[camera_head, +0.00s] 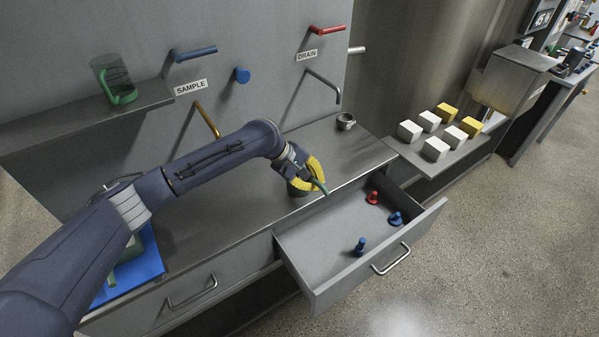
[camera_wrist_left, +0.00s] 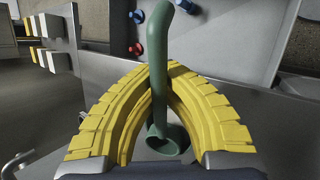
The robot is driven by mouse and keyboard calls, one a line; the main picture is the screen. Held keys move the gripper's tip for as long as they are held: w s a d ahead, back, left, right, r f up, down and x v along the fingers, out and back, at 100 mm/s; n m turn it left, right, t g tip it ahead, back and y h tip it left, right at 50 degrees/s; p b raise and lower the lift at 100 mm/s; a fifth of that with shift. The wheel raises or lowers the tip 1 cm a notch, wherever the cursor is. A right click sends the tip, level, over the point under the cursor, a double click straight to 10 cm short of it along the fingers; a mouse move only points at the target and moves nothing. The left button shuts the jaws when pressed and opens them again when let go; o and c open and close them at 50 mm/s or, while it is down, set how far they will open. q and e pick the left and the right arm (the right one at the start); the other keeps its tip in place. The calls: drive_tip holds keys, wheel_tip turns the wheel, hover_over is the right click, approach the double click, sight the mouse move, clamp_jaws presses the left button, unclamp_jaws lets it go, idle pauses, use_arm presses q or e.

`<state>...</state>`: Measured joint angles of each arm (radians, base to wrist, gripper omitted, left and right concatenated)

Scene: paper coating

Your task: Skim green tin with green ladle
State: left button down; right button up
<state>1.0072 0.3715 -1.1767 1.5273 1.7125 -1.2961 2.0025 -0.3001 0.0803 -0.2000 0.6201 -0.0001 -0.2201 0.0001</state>
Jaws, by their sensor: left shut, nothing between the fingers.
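My left gripper (camera_head: 314,168), with curved yellow fingers, is above the counter near the open drawer. It is shut, and in the left wrist view its fingertips (camera_wrist_left: 168,68) come together. A green ladle (camera_wrist_left: 159,70) with a hooked handle runs past the fingertips, with a small round bowl end below; I cannot tell how it touches the fingers. Its green end shows beside the gripper in the head view (camera_head: 320,187). My right gripper is not in view.
The open drawer (camera_head: 330,262) holds one red and two blue pegs. A blue mat (camera_head: 149,264) lies at left. A small metal cup (camera_head: 346,121) stands at the counter's back. A green-handled clear mug (camera_head: 113,80) is on the shelf. White and yellow blocks (camera_head: 435,148) are at right.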

use_arm(q)
drive_tip(key=shift+r, duration=0.1)
idle(0.4)
wheel_tip(320, 180, up, 8)
idle(1.4)
drive_tip(key=shift+r, duration=0.15)
idle(0.5)
drive_tip(key=shift+n, duration=0.3)
drive_tip(key=shift+s+a+r+n+t, duration=0.1)
drive_tip(key=shift+s+r+n+t, duration=0.15)
drive_tip(key=shift+r, duration=0.35)
drive_tip(key=shift+s+a+r+n+t, duration=0.15)
drive_tip(key=shift+s+r, duration=0.15)
drive_tip(key=shift+r, duration=0.3)
drive_tip(key=s+a+n+t, duration=0.1)
drive_tip(key=s+a, duration=0.2)
drive_tip(key=a, duration=0.5)
drive_tip(key=s+a+n+t+y, duration=0.1)
drive_tip(key=s+a+n, duration=0.1)
drive_tip(key=a, duration=0.6)
drive_tip(key=s+a+f+n, duration=0.1)
drive_tip(key=s+a, duration=0.3)
drive_tip(key=a, duration=0.4)
drive_tip(key=shift+s+a+n+t, duration=0.2)
drive_tip(key=shift+s+n+t, duration=0.1)
drive_tip(key=shift+t, duration=0.1)
